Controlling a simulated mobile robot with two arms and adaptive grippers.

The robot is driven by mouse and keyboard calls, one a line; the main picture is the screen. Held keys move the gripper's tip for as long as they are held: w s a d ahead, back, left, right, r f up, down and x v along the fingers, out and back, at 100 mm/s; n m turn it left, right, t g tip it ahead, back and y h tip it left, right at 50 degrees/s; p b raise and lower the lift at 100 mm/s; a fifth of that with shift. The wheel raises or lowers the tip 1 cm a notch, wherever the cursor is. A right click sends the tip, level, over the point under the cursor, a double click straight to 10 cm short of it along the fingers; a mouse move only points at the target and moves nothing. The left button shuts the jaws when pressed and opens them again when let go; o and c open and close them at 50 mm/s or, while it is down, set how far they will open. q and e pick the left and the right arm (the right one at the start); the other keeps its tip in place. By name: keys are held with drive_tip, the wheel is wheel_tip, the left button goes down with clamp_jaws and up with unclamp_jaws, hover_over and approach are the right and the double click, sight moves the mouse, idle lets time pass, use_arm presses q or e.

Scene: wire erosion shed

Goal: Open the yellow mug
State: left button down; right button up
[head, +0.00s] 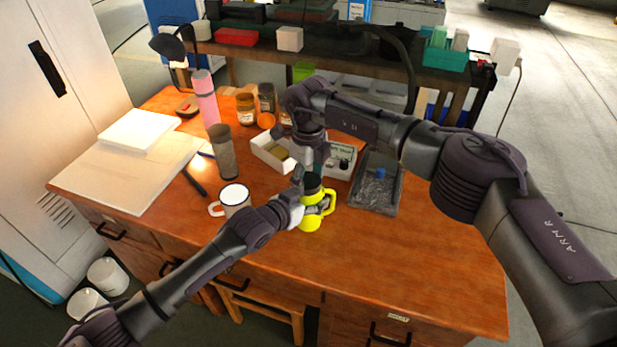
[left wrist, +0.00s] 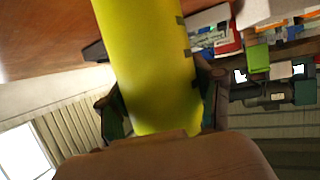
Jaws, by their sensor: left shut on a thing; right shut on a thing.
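The yellow mug (head: 312,223), with a yellow handle on its right side and a dark top (head: 312,184), stands upright at the middle of the wooden table. My left gripper (head: 301,206) is shut around the mug's body from the left. In the left wrist view the yellow mug (left wrist: 150,70) fills the space between the two fingers of the left gripper (left wrist: 160,115). My right gripper (head: 311,168) comes down from above and is shut on the mug's dark lid. The fingers hide much of the lid, and I cannot tell whether it is loose from the body.
A white mug (head: 235,197) stands to the left. A brown tumbler (head: 222,152), a pink bottle (head: 205,98) and jars (head: 246,108) stand farther back. An open white box (head: 268,156) is behind the mug, and a dark tray (head: 376,190) is to the right. The table's front right is clear.

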drive_tip(key=n, duration=0.6)
drive_tip(key=shift+n, duration=0.4)
drive_tip(key=n, duration=0.6)
drive_tip(key=shift+n, duration=0.3)
drive_tip(key=n, duration=0.6)
drive_tip(key=shift+r, duration=0.1)
drive_tip(key=n, duration=0.7)
drive_tip(key=shift+r, duration=0.2)
drive_tip(key=shift+r, duration=0.9)
